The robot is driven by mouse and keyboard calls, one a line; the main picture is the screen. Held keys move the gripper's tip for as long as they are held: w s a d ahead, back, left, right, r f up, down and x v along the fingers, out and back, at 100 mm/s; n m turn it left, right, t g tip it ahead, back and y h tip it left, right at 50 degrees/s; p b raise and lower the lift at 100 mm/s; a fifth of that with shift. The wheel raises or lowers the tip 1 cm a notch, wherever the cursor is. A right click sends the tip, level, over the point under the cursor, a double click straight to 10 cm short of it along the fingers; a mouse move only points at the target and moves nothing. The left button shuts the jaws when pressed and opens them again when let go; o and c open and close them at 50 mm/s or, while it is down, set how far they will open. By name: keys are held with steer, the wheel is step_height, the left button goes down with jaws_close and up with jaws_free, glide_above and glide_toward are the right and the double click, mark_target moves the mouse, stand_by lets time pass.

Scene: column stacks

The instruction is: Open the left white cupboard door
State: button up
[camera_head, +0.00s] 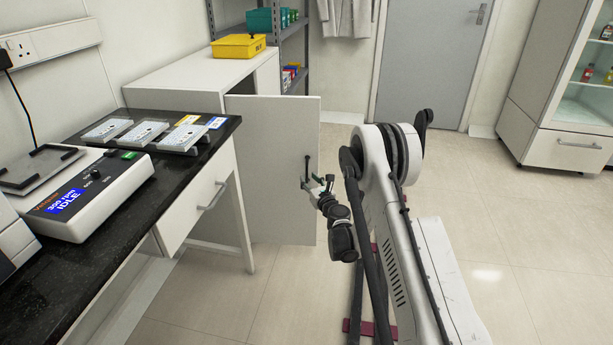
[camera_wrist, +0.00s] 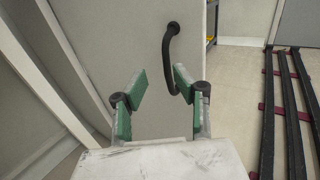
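The white cupboard (camera_head: 170,75) stands against the back left wall. Its white door (camera_head: 265,150) is swung out from the cupboard front and stands upright in the room. The door also fills the middle of the wrist view (camera_wrist: 110,40). A black bar handle (camera_wrist: 169,55) is on the door face, near the door's free edge; it shows small in the head view (camera_head: 307,168). My gripper (camera_head: 318,184) is beside the handle. In the wrist view my gripper (camera_wrist: 160,78) has its green-padded fingers apart, with the handle's lower end close to the right finger. Contact cannot be told.
A black bench (camera_head: 120,225) with a drawer (camera_head: 195,205) stands left of the door, close to it. A yellow box (camera_head: 238,46) sits on the cupboard. Open tiled floor (camera_head: 500,230) lies right of my arm. My dark rails show at right in the wrist view.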

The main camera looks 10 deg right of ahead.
steer(key=shift+s+d, duration=0.2)
steer(key=shift+s, duration=0.8)
steer(key=shift+s+d, duration=0.15)
steer(key=shift+s, duration=0.8)
